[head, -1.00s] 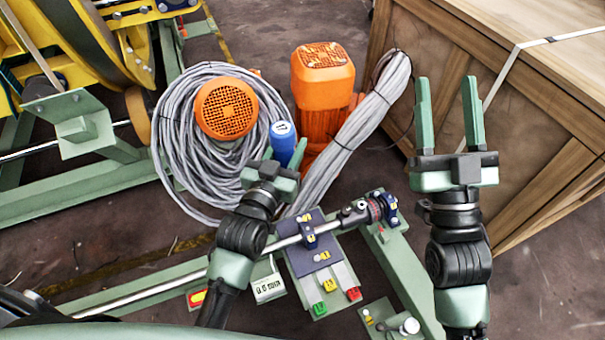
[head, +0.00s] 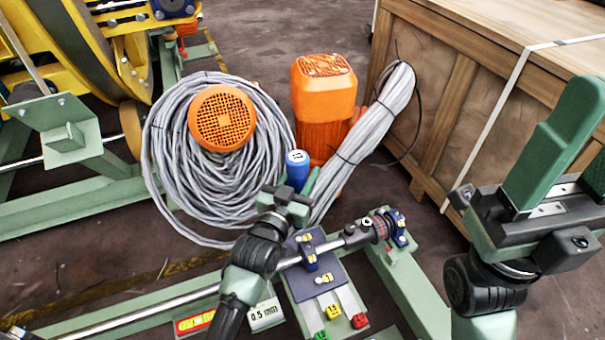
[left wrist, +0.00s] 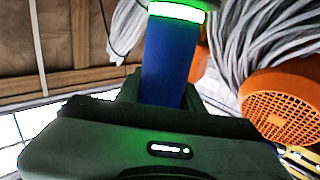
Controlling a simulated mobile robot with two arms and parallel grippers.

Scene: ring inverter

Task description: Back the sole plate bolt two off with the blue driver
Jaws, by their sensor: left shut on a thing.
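The blue driver (head: 298,165) is in my left gripper (head: 296,196), upright with its marked cap on top. In the left wrist view its blue handle (left wrist: 165,65) rises between the fingers, with a green-lit ring near its top. The driver's lower end is hidden behind the gripper. A dark blue sole plate (head: 333,264) lies below and right of the left gripper, with small yellow-labelled bolts (head: 325,279); I cannot read which is bolt two. My right gripper (head: 575,140) is empty and open at the right, close to the camera.
A steel shaft (head: 150,302) crosses over the plate to a coupling (head: 378,230). Behind stand a grey cable coil (head: 170,165), an orange motor (head: 323,105) and a cable bundle (head: 375,135). A wooden crate (head: 450,75) fills the back right. A 0.5 mm display (head: 265,316) sits in front.

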